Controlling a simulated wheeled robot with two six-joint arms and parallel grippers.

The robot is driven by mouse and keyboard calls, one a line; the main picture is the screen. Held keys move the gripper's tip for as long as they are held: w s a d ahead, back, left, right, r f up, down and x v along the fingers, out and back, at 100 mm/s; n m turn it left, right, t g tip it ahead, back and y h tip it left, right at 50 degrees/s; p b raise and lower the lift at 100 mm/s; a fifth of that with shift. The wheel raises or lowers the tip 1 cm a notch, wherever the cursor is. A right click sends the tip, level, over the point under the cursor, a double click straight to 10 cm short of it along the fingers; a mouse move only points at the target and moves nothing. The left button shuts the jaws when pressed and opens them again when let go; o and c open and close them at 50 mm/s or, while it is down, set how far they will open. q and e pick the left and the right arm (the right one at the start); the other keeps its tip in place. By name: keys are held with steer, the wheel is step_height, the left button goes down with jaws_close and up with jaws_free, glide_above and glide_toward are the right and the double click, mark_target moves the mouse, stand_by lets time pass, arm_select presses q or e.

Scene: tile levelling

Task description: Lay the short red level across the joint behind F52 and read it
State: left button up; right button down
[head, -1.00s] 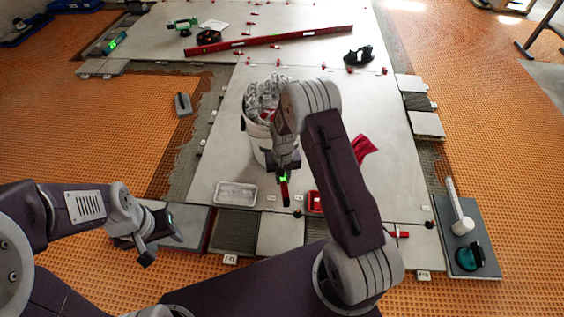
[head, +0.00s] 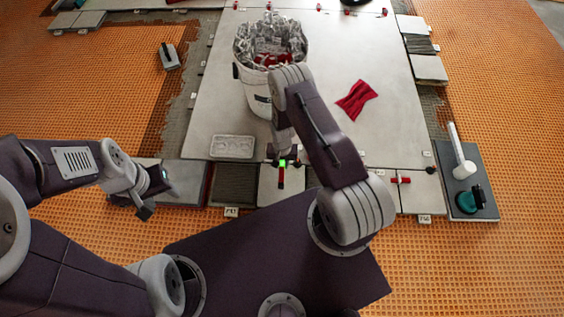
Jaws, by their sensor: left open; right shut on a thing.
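The short red level (head: 281,178), with a bright green vial, is in my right gripper (head: 283,160), which is shut on it. The level points toward me and overlaps a pale front-row tile (head: 268,196). Its far end is near the joint behind that tile. I cannot tell whether it touches the surface. The label F52 is not readable; my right arm covers part of the front row. My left gripper (head: 150,200) is open and empty over a grey front-row tile (head: 186,184) at the left.
A white bucket of clips (head: 258,95) stands behind my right gripper. A clear tray (head: 232,147) lies left of it, a red cloth (head: 357,99) to the right. A board (head: 480,205) with a white mallet (head: 464,169) and a teal-and-black tool (head: 469,199) lies far right.

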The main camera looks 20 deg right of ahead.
step_height(320, 180, down, 6)
steer(key=b, duration=0.5)
steer(key=shift+f, duration=0.25)
steer(key=shift+f+b, duration=0.2)
steer(key=shift+b, duration=0.1)
steer(key=c, duration=1.2)
jaws_free()
step_height(320, 180, up, 9)
steer(key=p, duration=0.7)
steer(key=shift+r, duration=0.15)
